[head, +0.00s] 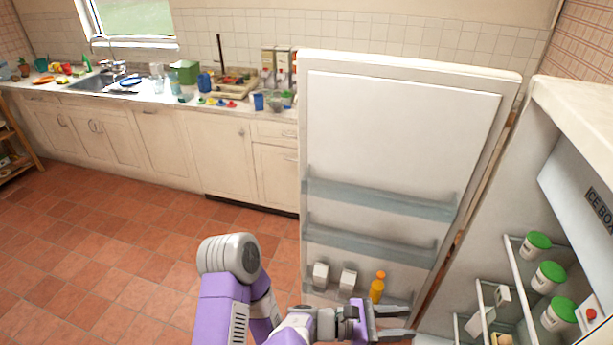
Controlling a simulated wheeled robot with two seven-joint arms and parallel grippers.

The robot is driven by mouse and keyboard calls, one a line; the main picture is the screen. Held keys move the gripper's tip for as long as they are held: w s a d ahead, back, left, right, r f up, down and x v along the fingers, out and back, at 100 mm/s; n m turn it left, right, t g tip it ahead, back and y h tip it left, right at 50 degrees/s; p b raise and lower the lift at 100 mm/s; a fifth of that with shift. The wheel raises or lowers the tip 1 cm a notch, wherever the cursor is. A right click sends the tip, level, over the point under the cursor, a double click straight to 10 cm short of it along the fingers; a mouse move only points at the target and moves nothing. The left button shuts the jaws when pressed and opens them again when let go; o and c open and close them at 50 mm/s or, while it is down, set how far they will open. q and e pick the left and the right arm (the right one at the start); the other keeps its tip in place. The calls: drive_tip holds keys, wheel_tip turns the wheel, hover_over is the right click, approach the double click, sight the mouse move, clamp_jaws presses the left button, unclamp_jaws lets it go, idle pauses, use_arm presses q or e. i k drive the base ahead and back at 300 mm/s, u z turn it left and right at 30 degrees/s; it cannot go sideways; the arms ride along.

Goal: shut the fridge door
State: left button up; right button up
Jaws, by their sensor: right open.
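The fridge door (400,130) stands wide open in the middle of the head view, its inner side with shelf racks facing me. The fridge body (570,110) is at the right, its shelves open to view. My right gripper (408,322) is at the bottom, open, in front of the lower part of the door near its bottom rack. Nothing shows between its fingers. I cannot tell whether it touches the door. My left gripper is not in view.
The door's bottom rack holds an orange bottle (377,287) and small white cartons (347,279). Green-lidded jars (550,275) stand on the fridge shelves. A cluttered counter (215,120) runs along the back wall. The tiled floor (110,240) at left is clear.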

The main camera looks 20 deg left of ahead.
sight(395, 152)
drive_tip(key=z, duration=0.05)
drive_tip(key=k, duration=0.15)
drive_tip(key=u, duration=1.45)
drive_tip(key=i, duration=3.6)
drive_tip(key=z, duration=3.1)
